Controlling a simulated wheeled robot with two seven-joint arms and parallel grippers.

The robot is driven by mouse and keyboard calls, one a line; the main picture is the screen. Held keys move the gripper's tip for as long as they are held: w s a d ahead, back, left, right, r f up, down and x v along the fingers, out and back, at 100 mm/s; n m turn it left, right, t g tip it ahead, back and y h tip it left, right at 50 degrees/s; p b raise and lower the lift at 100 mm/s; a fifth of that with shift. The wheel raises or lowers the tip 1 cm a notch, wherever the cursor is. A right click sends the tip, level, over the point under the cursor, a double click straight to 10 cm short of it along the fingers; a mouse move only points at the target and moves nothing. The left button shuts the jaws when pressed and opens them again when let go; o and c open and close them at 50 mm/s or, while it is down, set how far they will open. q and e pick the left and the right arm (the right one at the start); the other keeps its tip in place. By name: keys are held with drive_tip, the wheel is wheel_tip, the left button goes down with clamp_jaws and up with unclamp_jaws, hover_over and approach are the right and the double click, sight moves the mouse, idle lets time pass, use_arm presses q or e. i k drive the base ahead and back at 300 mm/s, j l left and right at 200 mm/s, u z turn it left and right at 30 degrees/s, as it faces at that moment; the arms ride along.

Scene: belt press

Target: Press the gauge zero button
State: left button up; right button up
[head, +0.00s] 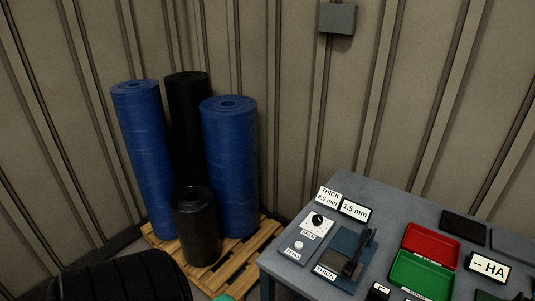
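The gauge zero button (298,245) is a small white round button on a grey panel at the left end of the grey table. A small label (293,254), seemingly "ZERO", sits just in front of it. A black knob (317,220) on a white plate is behind the button. The thickness gauge (350,262) stands to the right, with a dark arm over a blue plate and a "THICK" label. A display (355,210) behind it reads 1.5 mm, beside a card (328,197) reading "THICK 6.0 mm". Neither of my grippers is in view.
A red tray (431,243) and a green tray (421,274) lie right of the gauge, near a "-- HA" display (489,265). Blue and black rolls (228,160) stand on a wooden pallet (262,238) left of the table. A dark ribbed object (120,277) fills the lower left.

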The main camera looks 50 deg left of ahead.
sight(299, 245)
drive_tip(key=u, duration=1.3)
